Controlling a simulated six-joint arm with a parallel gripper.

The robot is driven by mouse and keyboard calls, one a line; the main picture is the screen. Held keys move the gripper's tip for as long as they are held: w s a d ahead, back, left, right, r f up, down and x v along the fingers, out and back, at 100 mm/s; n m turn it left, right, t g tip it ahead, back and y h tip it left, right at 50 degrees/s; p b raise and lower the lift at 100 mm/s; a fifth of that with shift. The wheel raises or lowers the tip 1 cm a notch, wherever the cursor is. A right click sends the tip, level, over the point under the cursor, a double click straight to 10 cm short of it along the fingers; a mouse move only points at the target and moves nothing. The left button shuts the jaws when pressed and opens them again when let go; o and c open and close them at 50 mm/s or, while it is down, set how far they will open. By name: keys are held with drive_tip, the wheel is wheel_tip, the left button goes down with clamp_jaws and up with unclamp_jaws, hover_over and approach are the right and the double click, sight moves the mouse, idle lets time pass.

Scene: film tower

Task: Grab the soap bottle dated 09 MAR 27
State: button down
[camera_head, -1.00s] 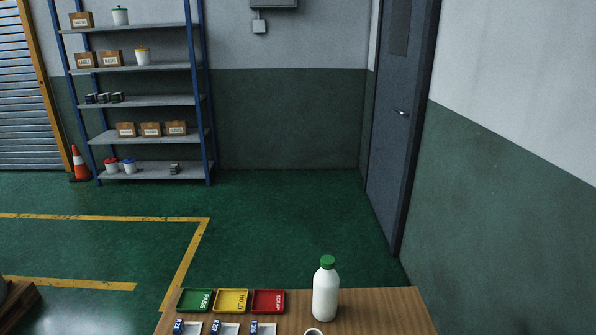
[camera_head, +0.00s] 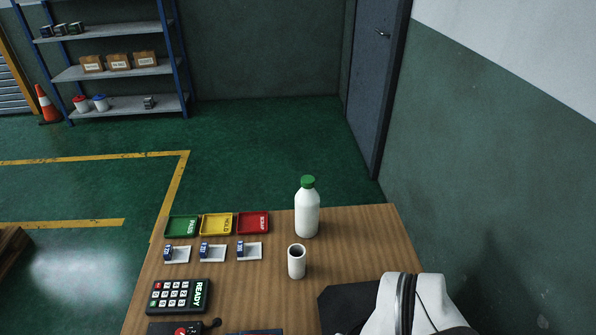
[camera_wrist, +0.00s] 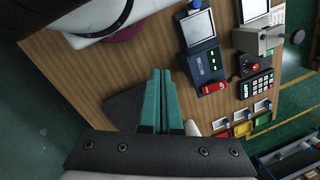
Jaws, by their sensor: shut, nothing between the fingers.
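A white bottle with a green cap (camera_head: 307,213) stands upright near the far edge of the wooden table (camera_head: 345,228) in the head view. No date can be read on it, so I cannot tell whether it is the soap bottle. My gripper (camera_wrist: 158,72) shows in the wrist view with its teal fingers shut together and empty, above the table. In the head view only a white part of my arm shows at the bottom right; the fingers are hidden there. My gripper is apart from the bottle.
A white cup (camera_head: 297,262) stands just in front of the bottle. Green (camera_head: 182,226), yellow (camera_head: 217,224) and red (camera_head: 253,223) trays lie left of it, with small blue items on white pads nearer. A keypad (camera_head: 180,296) sits at the front left. The table right of the bottle is clear.

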drive_tip(key=c, duration=1.6)
unclamp_jaws()
unclamp_jaws()
drive_tip(key=n+t, duration=0.7)
drive_tip(key=t, duration=0.6)
approach(309, 211)
drive_tip(key=shift+n+t+y, duration=0.3)
drive_tip(key=x, duration=0.8)
drive_tip(key=shift+s+d+f, duration=0.1)
drive_tip(key=shift+d+f, duration=0.15)
drive_tip(key=shift+f, duration=0.05)
drive_tip(key=shift+x, duration=2.8)
